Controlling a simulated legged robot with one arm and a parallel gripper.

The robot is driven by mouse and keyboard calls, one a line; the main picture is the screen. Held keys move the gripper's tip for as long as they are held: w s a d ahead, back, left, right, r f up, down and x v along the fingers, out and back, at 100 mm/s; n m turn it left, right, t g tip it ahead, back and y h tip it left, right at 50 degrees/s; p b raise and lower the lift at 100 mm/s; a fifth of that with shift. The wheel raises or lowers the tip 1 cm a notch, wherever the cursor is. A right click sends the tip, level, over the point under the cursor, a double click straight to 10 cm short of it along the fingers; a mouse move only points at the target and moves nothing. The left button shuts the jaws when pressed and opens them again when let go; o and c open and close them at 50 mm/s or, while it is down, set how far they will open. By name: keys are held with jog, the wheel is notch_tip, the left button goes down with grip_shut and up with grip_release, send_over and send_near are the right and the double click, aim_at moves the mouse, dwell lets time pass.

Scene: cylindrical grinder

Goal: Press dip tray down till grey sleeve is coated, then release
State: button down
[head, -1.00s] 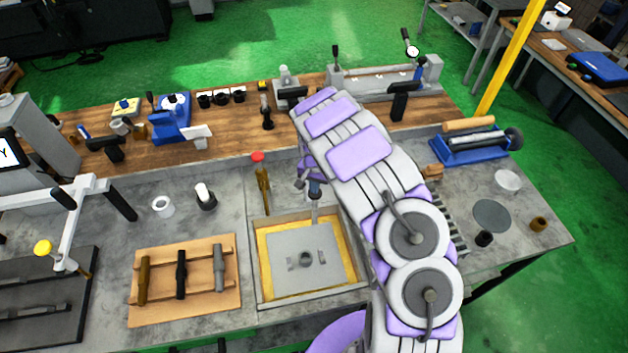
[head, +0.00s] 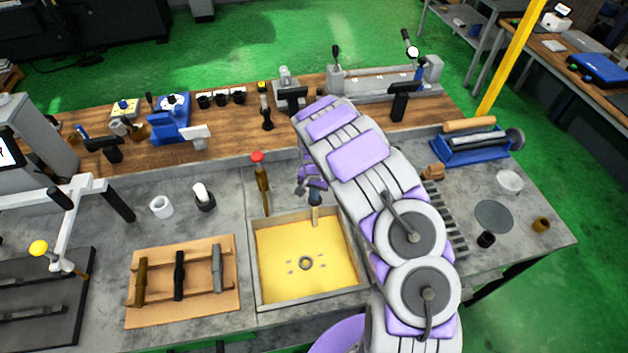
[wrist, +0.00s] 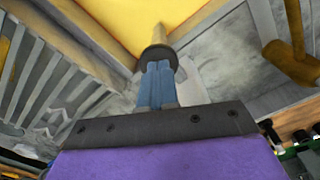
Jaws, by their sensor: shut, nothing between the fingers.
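The dip tray's plate is under the yellow liquid (head: 283,244) in the square bath; only a few small marks show at the surface. The grey sleeve (head: 305,263) stands near the middle of the bath, its round rim showing, its lower part hidden by liquid. My gripper (head: 315,203) is shut, pointing down at the bath's back right. Its blue fingers (wrist: 158,80) meet the top of a short round post (wrist: 157,48) at the liquid's edge; the post also shows in the head view (head: 316,216). I cannot tell how firmly they touch.
A wooden rack (head: 200,297) with several dark rods lies left of the bath. A white ring (head: 161,207) sits behind the rack.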

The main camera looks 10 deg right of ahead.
jog(key=shift+s+f+b, duration=0.1)
jog(key=shift+f+b, duration=0.6)
jog(key=shift+f, duration=1)
jog(key=shift+r, duration=0.2)
dwell(0.8)
jog(key=shift+r+p, duration=0.55)
jog(key=shift+r, duration=3.45)
notch_tip(320, 180, up, 12)
jog(key=p, duration=0.1)
dwell(0.5)
